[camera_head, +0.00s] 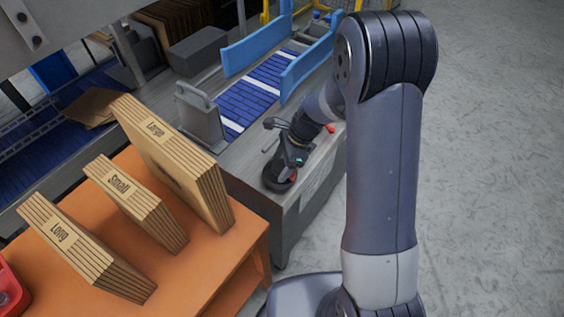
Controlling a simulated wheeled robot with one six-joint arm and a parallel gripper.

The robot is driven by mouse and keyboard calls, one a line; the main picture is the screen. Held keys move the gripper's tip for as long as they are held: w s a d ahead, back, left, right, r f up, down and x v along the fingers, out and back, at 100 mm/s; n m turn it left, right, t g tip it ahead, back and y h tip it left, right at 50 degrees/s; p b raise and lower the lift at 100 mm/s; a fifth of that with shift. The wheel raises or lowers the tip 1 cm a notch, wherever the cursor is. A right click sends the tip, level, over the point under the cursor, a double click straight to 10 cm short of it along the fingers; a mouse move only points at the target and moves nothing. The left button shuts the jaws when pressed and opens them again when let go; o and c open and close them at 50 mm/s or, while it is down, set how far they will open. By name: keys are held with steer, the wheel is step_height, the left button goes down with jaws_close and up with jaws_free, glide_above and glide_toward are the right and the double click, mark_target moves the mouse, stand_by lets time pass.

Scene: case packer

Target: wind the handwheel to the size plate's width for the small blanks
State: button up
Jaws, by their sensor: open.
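The small blanks (150,217) stand as a tilted stack labelled "Small" on the orange table, between the "Long" and "Large" stacks. A dark round part (277,184), apparently the handwheel, sits at the near end of the packer, with a small red spot beside it. My gripper (288,165) points down at it from above and is open. The gripper and wrist hide part of the wheel, and I cannot tell whether the fingers touch it. A pale panel (318,188) is on the packer's side; it may be the size plate, but I cannot read it.
The orange table (220,282) holds the large blanks (170,160) and the long blanks (85,250). Blue guide rails (256,45) flank a blue roller bed (245,100). A grey upright block (200,115) stands beside it. The floor (480,170) at right is clear.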

steer(key=v, duration=1)
steer(key=shift+d+r, duration=0.2)
steer(key=shift+r, duration=0.15)
steer(key=shift+f, duration=0.1)
steer(key=x, duration=1)
steer(key=shift+a+f, duration=0.2)
steer(key=shift+f, duration=0.1)
steer(key=shift+r, duration=0.1)
